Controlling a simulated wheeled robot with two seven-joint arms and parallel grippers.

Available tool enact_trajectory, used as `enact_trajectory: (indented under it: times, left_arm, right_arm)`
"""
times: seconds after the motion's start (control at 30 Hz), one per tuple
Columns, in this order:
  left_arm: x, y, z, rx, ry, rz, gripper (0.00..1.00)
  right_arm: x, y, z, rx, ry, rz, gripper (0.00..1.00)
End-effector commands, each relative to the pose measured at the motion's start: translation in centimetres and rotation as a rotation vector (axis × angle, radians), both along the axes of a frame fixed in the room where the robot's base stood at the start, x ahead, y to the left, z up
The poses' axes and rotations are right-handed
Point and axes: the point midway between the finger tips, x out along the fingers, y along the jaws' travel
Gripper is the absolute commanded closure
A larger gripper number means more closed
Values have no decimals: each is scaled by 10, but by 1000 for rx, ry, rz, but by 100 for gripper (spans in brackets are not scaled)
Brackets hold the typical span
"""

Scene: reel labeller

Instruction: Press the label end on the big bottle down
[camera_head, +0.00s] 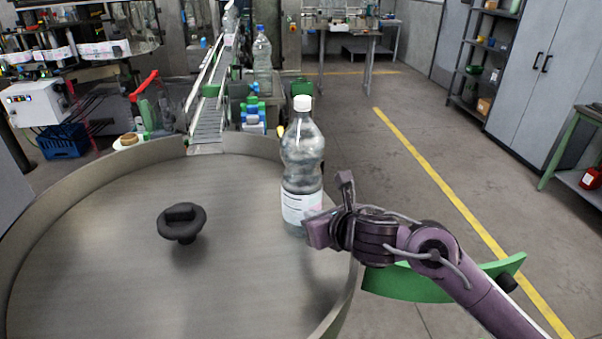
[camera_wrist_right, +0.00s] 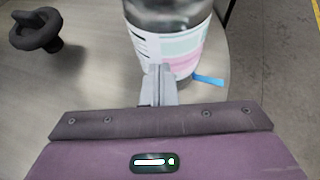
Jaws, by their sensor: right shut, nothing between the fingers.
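The big bottle (camera_head: 302,155) is clear with a white cap and stands upright on the round metal table (camera_head: 100,260). Its label (camera_head: 298,207) wraps the lower part and shows white, green and pink in the right wrist view (camera_wrist_right: 185,48). A blue label end (camera_wrist_right: 208,80) sticks out from the bottle to the right there; the head view does not show it. My right gripper (camera_head: 320,228) is at the bottle's lower right side. Its fingertips (camera_wrist_right: 160,72) are shut and empty, in front of the label's lower part, left of the blue end. Contact is unclear. My left gripper is out of view.
A black knob (camera_head: 181,222) stands on the table left of the bottle. A raised metal rim (camera_head: 60,200) edges the table. A conveyor (camera_head: 210,120) runs away behind it, with another bottle (camera_head: 262,62) beside it. The tabletop between knob and bottle is clear.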

Motion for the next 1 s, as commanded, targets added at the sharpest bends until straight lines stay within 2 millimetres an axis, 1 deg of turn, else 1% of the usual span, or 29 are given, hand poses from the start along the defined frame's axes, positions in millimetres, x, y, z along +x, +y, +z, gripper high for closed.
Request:
enact_trajectory:
  times: [1.0]
  left_arm:
    - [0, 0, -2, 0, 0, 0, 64]
  right_arm:
    - [4, -11, 0, 0, -1, -1, 100]
